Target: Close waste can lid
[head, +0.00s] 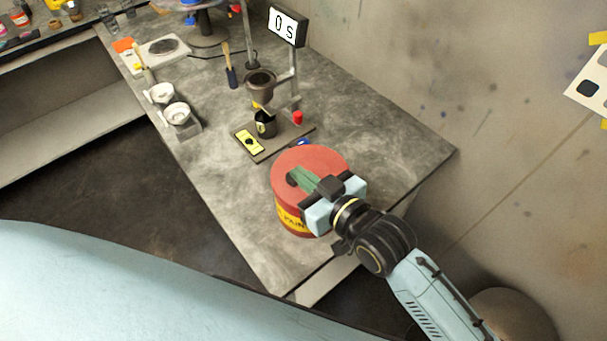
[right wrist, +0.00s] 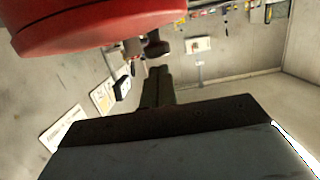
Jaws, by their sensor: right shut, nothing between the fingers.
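The red waste can (head: 292,217) with a yellow label band stands near the front end of the grey bench. Its round red lid (head: 318,157) covers the top in the head view; I cannot tell whether it sits fully flush. My right gripper (head: 298,177) is shut and empty, with its fingers over the lid's near left part. In the right wrist view the shut fingers (right wrist: 159,76) point away below a large red rounded part (right wrist: 95,25), with a gap between them in the picture. Contact is not clear. My left gripper is not in view.
Behind the can is a stand with a dark cup (head: 261,82) and a yellow-labelled base (head: 249,141). A timer (head: 287,25) reads 0 s. White bowls (head: 178,113) stand along the left edge. A wall is at the right. Bare bench lies left of the can.

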